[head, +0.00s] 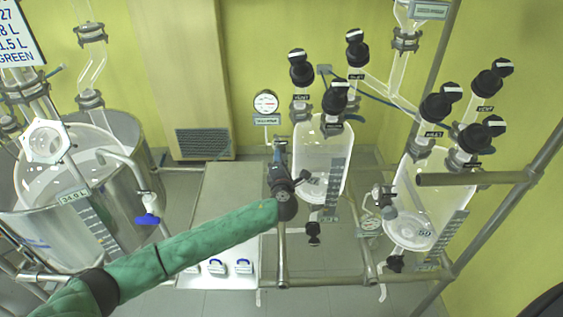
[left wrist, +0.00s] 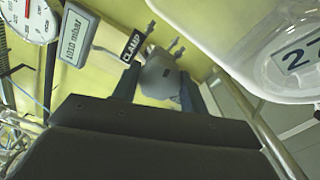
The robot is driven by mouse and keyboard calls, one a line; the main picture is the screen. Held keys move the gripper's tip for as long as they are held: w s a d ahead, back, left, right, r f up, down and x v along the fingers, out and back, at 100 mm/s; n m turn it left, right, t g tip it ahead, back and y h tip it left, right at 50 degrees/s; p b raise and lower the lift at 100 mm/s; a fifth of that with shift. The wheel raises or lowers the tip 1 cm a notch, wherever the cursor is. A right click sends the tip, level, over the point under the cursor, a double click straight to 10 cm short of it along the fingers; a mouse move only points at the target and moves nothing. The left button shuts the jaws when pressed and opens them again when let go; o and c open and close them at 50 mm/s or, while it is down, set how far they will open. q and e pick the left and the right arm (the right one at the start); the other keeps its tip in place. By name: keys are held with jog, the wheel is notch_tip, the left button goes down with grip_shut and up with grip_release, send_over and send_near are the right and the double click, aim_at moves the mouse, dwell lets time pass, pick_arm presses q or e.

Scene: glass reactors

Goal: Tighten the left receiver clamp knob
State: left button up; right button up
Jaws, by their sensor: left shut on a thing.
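The left receiver (head: 322,165) is a clear glass vessel with a scale strip, right of centre in the head view. My left gripper (head: 277,158) is at its left side, at the end of the green-sleeved arm. In the left wrist view, the grey clamp knob (left wrist: 160,74) sits between the two dark fingers of my left gripper (left wrist: 157,92), which are shut on it. A black tag reading CLAMP (left wrist: 131,45) is beside the knob. In the head view the gripper hides the knob. My right gripper is not in view.
A round gauge (head: 265,102) stands behind the gripper; it shows in the wrist view (left wrist: 35,18) with a mbar display (left wrist: 76,35). The second receiver (head: 425,200) is at right. Black valve knobs (head: 301,68) stand above. A large glass reactor (head: 65,190) is at left.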

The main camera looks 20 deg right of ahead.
pick_arm(q)
jog(key=shift+f+m, duration=0.2)
jog(key=shift+m, duration=0.6)
jog(key=o, duration=1)
jog(key=shift+r, duration=0.1)
